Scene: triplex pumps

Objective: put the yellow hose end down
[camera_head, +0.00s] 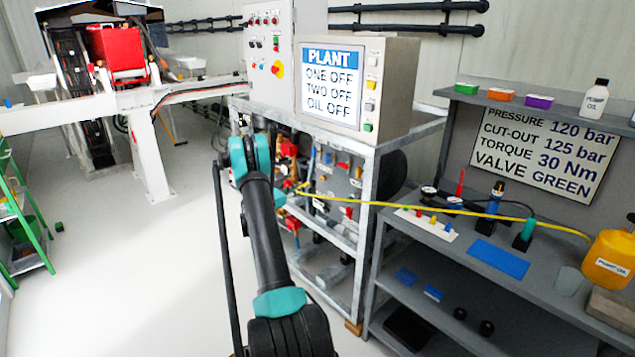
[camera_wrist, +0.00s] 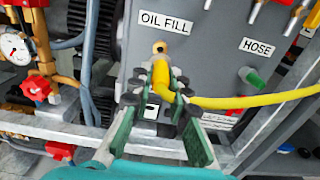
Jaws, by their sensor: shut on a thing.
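My gripper (camera_wrist: 163,97) is shut on the yellow hose end (camera_wrist: 161,73) in the wrist view. The hose end points up at a brass fitting (camera_wrist: 160,47) under the OIL FILL label (camera_wrist: 165,21); I cannot tell whether they touch. The yellow hose (camera_wrist: 262,99) leaves the gripper to the right. In the head view the yellow hose (camera_head: 420,208) runs from the pump rack across the bench to a yellow oil can (camera_head: 610,258). There my arm hides most of the gripper.
A green peg (camera_wrist: 250,77) sits under the HOSE label (camera_wrist: 257,47), right of the gripper. A gauge (camera_wrist: 15,48) and red valve handles (camera_wrist: 37,88) are at the left. The bench (camera_head: 465,263) holds a blue mat (camera_head: 497,258) and tools.

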